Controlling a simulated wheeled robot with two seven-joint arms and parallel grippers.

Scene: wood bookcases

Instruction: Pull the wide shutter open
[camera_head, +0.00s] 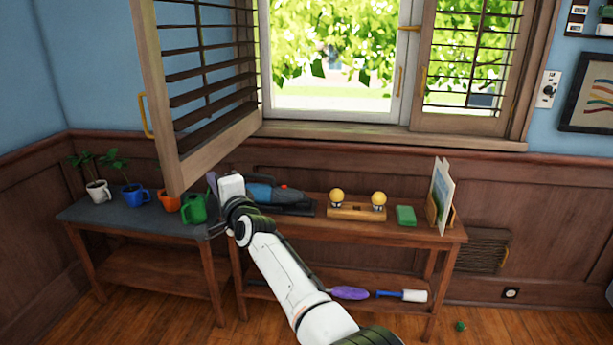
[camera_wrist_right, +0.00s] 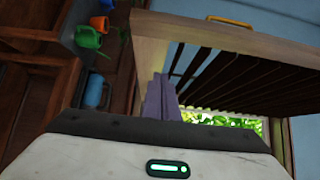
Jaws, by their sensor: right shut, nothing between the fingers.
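The wide wooden shutter (camera_head: 217,147) on the left of the window stands swung out into the room, with dark slats and a yellow handle (camera_head: 144,115) on its outer stile. In the right wrist view its frame (camera_wrist_right: 190,42) crosses above the fingers, with the handle (camera_wrist_right: 229,21) at the top. My right gripper (camera_head: 211,182) is shut and empty, just below the shutter's bottom rail on its window-facing side. Its grey-purple fingers (camera_wrist_right: 160,98) point toward the frame; I cannot tell whether they touch. My left gripper is not in view.
A narrower shutter (camera_head: 468,65) covers the window's right side. Below stand a grey-topped table (camera_head: 85,210) with potted plants and a green watering can (camera_head: 194,208), and a wooden table (camera_head: 300,229) with a tool, yellow knobs and a green block (camera_head: 406,215).

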